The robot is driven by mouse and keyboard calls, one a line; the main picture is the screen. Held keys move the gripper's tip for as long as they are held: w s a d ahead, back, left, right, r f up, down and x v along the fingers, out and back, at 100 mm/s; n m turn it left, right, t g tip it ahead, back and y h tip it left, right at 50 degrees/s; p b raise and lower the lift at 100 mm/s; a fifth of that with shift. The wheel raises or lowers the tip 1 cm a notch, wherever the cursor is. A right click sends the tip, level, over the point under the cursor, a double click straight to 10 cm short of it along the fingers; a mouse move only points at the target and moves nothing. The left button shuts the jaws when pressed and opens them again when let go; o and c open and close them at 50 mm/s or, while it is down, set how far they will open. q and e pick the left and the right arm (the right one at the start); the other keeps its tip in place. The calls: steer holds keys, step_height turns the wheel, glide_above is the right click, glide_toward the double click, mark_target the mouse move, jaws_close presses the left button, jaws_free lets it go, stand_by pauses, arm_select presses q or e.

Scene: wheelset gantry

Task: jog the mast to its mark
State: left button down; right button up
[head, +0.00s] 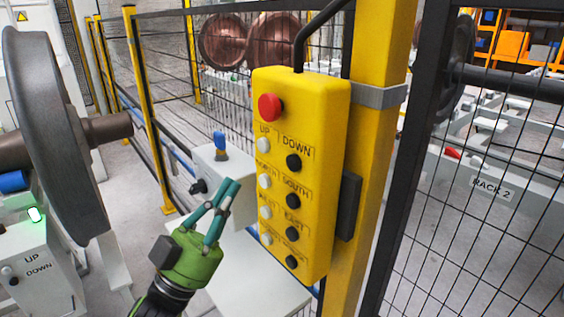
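A yellow control pendant (318,170) hangs on a yellow post, with a red mushroom button (270,107) at its top. Below are rows of white and black buttons. The top row reads UP at the white button (264,145) and DOWN at the black button (293,162); SOUTH shows one row lower, and the lower labels are hard to read. My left gripper (230,184), green with teal fingers, is left of the pendant, apart from its buttons in the picture. Its fingertips are together with nothing visible between them. My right gripper is not in view. I cannot identify the mast or its mark.
A large grey wheel (62,135) on an axle stands at the left, above a grey box (38,270) marked UP and DOWN. Mesh fencing (490,200) stands right of the yellow post (375,150). Behind it is a frame labelled RACK 2 (493,188). Copper-coloured wheels (225,42) stand behind.

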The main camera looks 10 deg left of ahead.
arm_select(q)
steer(key=w+d, duration=0.5)
steer(key=w, duration=0.2)
steer(key=shift+d, duration=0.15)
stand_by(0.4)
steer(key=shift+d, duration=0.1)
stand_by(1.3)
steer(key=shift+w+d, duration=0.2)
steer(key=shift+w, duration=0.1)
steer(key=shift+w+d, duration=0.2)
steer(key=shift+w, duration=0.1)
stand_by(0.7)
steer(key=shift+s, duration=0.1)
steer(key=shift+s+a, duration=0.5)
steer(key=shift+s, duration=0.05)
stand_by(0.4)
steer(key=shift+s+a, duration=0.75)
steer(key=shift+s, duration=0.25)
steer(key=shift+s+a, duration=0.75)
steer(key=shift+s, duration=0.25)
